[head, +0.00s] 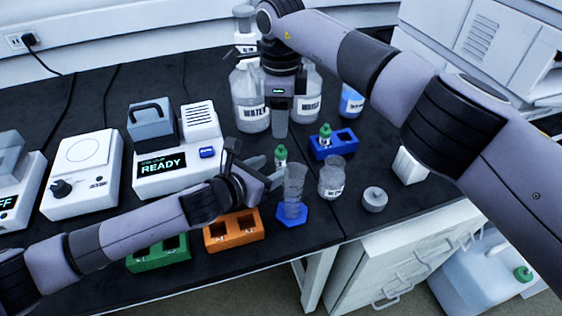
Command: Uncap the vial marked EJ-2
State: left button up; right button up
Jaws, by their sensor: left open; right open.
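A small vial with a green cap (281,155) is upright near the middle of the bench, partly hidden behind my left gripper and a clear cylinder. My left gripper (268,170) is open, with its fingers close to this vial; I cannot tell whether they touch or surround it. A second green-capped vial (325,135) stands in the blue rack (345,145). The vial markings are too small to read, so I cannot tell which is EJ-2. My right gripper (281,128) is open and points down above and behind the first vial, in front of the bottles.
The clear cylinder (294,183) on a blue base, a labelled jar (332,182) and a grey lidded piece (374,199) stand nearby. An orange rack (233,232) and green rack (165,254) lie in front. WATER (250,97) and WASTE (309,95) bottles stand behind.

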aim_at(278, 166)
pick_arm(q)
jog(key=shift+x, duration=1.8)
jog(key=shift+c, duration=0.3)
grip_shut()
pick_arm(e)
jog(key=shift+c, duration=0.7)
jog(key=shift+d+f+m+y, duration=0.1)
jog(key=shift+d+m+y, duration=0.2)
jog(key=shift+y, duration=0.2)
jog(key=shift+s+d+r+m+t+y, duration=0.9)
jog(key=shift+d+r+m+y, duration=0.7)
jog(key=shift+d, duration=0.65)
jog(key=x, duration=1.1)
jog(key=shift+s+a+f, duration=0.1)
jog(key=shift+a+f, duration=0.05)
jog(key=shift+f, duration=0.2)
